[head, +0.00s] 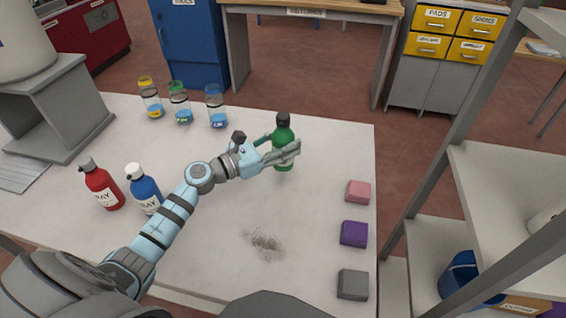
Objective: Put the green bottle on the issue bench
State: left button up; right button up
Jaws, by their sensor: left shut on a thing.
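The green bottle (283,133) with a dark cap is upright at the right part of the white table, near its far right corner. My left gripper (284,152) is shut on the green bottle, with its fingers around the bottle's body. I cannot tell whether the bottle's base touches the table or is slightly above it. No bench in view carries a label that I can read as the issue bench; a wooden bench (312,9) at the back has a label too small to read surely. My right gripper is not in view.
A red bottle (101,186) and a blue bottle (144,187) stand left of my arm. Clear jars (181,104) stand at the back. Pink (358,191), purple (354,233) and grey (352,284) blocks line the right edge. A metal shelf (500,180) stands right.

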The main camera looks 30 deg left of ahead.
pick_arm(q)
notch_tip(320, 180, down, 4)
jog(key=shift+s+f+b, duration=0.1)
jog(key=shift+s+b, duration=0.05)
jog(key=shift+b, duration=0.75)
jog(key=o, duration=1.5)
